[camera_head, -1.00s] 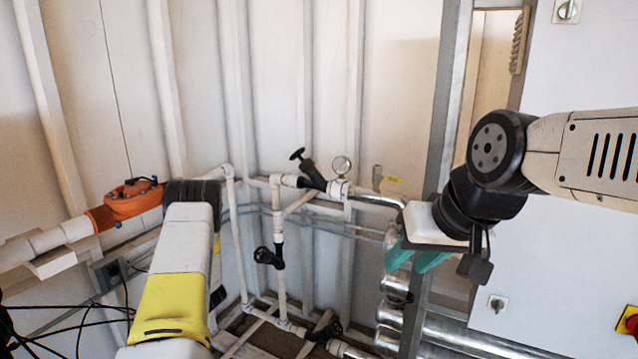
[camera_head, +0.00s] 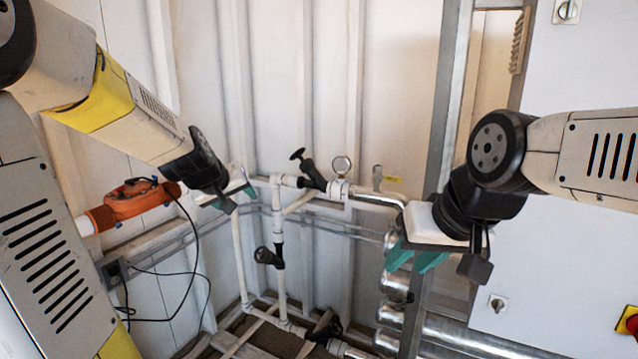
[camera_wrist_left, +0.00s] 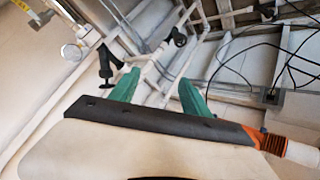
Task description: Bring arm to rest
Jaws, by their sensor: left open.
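My left gripper (camera_head: 230,197) is in the left-centre of the head view, its arm reaching in from the upper left. Its teal fingers are apart with nothing between them, as the left wrist view (camera_wrist_left: 159,92) also shows. It appears in front of the white pipework, and I cannot tell its distance from the pipes. My right gripper (camera_head: 415,258) hangs at the right, its teal fingers pointing down and left. They look apart and hold nothing visible.
White pipes (camera_head: 238,258) with black valve handles (camera_head: 266,257) and a pressure gauge (camera_head: 342,165) stand in the middle. An orange valve body (camera_head: 138,200) and loose black cables (camera_head: 190,270) are at the left. Silver ducts (camera_head: 465,335) and a white cabinet (camera_head: 575,250) are at the right.

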